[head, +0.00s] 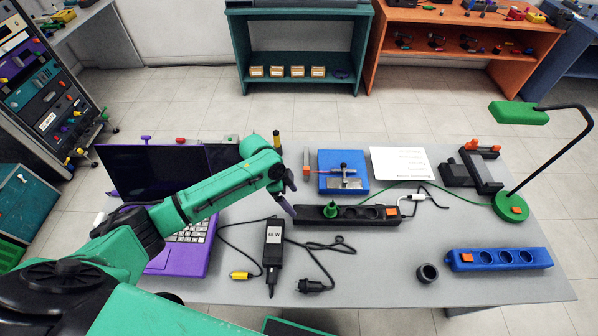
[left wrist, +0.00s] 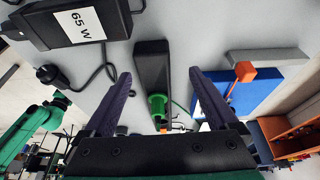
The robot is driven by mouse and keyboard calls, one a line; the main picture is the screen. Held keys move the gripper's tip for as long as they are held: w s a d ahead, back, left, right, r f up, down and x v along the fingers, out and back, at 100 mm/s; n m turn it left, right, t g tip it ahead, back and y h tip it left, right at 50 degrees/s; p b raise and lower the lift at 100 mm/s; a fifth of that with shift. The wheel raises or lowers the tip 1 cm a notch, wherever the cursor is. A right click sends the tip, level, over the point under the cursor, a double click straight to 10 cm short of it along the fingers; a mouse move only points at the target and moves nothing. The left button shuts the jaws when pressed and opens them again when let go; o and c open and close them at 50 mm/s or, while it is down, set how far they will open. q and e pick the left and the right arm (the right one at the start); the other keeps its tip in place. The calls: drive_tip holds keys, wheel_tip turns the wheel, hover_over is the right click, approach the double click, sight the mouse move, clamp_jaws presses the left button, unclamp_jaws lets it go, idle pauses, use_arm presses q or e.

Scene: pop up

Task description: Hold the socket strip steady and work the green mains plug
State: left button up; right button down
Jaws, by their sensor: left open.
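The black socket strip (head: 352,222) lies on the grey table, with its orange switch at the right end. The green mains plug (head: 330,211) sits at a socket near the strip's left end; I cannot tell how deep. Its green cord runs right towards the lamp. My left gripper (head: 287,205) is at the strip's left end. In the left wrist view my left gripper (left wrist: 163,88) is open, with the socket strip (left wrist: 151,62) and the green plug (left wrist: 157,106) showing between its fingers, apart from both. My right gripper is not in view.
A black 65 W power brick (head: 273,243) with cables and a loose black plug (head: 314,287) lies in front. A blue strip (head: 500,259) and a black ring (head: 427,273) lie right. A blue block (head: 343,163) stands behind; the green lamp (head: 510,206) stands at right.

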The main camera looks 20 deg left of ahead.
sight(298, 212)
use_arm(q)
drive_tip(key=shift+s+d+f+b, duration=0.2)
drive_tip(key=shift+s+f+b, duration=0.15)
drive_tip(key=shift+s+b, duration=0.55)
drive_tip(key=b+x, duration=0.2)
drive_tip(key=shift+b, duration=0.35)
drive_tip(key=shift+b+x, duration=0.7)
drive_tip(key=shift+x, duration=0.15)
drive_tip(key=shift+w+d+f+b, duration=0.15)
drive_tip(key=shift+w+f+b, duration=0.1)
drive_tip(key=shift+f, duration=0.25)
drive_tip(key=shift+w+d+f+b, duration=0.15)
drive_tip(key=shift+w+f+b, duration=0.1)
drive_tip(key=shift+f, duration=0.2)
drive_tip(key=shift+d+f, duration=0.15)
drive_tip(key=shift+f, duration=0.1)
drive_tip(key=shift+s, duration=0.15)
drive_tip(key=c, duration=0.8)
drive_tip(key=o, duration=0.3)
drive_tip(key=shift+r, duration=0.1)
clamp_jaws()
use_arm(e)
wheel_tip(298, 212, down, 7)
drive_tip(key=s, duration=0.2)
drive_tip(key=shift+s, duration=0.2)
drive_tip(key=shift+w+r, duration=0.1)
